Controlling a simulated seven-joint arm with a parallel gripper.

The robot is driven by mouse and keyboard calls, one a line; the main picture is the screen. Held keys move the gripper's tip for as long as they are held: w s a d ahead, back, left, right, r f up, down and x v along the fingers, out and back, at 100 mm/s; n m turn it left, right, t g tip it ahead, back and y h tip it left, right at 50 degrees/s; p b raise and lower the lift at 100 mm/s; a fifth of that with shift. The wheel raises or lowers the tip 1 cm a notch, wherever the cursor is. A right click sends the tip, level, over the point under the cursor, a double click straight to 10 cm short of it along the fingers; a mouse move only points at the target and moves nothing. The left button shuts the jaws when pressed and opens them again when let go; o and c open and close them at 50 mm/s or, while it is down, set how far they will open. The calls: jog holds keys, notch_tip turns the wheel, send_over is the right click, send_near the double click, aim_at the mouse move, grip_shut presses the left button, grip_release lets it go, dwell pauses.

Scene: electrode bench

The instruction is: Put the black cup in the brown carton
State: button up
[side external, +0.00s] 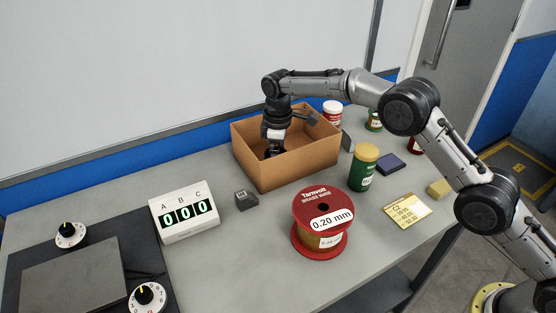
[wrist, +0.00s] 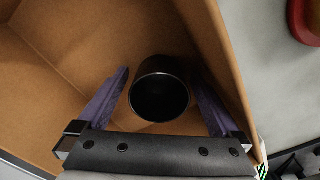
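The black cup (wrist: 160,92) is inside the brown carton (wrist: 65,85), its open dark mouth facing the wrist camera. In the wrist view it sits between the two purple-grey fingers of my gripper (wrist: 160,85), with a narrow gap showing on each side. The fingers are apart, so my gripper is open around the cup. In the side view my gripper (side external: 273,150) reaches down into the carton (side external: 295,167), near its left side. There the near wall hides the carton floor, and the cup cannot be told apart from the dark gripper.
A red wire spool (side external: 322,240) stands in front of the carton. A green jar with a yellow lid (side external: 363,168) stands to its right. A counter box (side external: 184,212) and a small dark block (side external: 246,201) are to the left. Bare bench lies between them.

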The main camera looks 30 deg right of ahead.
notch_tip(320, 180, up, 12)
jog(key=shift+r, duration=0.2)
dwell(0.4)
jog(key=s+d+r+m+t, duration=0.1)
jog(key=s+d+r+m, duration=0.2)
jog(key=s+d+r, duration=0.4)
jog(key=s+d+r+m+t, duration=0.2)
jog(key=s+d+r, duration=0.3)
jog(key=s+r, duration=0.45)
jog(key=s+d+f+m+t, duration=0.1)
jog(key=s+d+f+m, duration=0.1)
jog(key=s, duration=0.6)
jog(key=s+d+f+m, duration=0.1)
jog(key=s+f, duration=0.3)
jog(key=s, duration=0.5)
jog(key=s+d+f+m+t, duration=0.1)
jog(key=s+d+f+m, duration=0.1)
jog(key=s, duration=0.7)
jog(key=shift+d+f+m+t, duration=0.3)
jog(key=shift+d+f, duration=0.15)
jog(key=shift+f, duration=0.35)
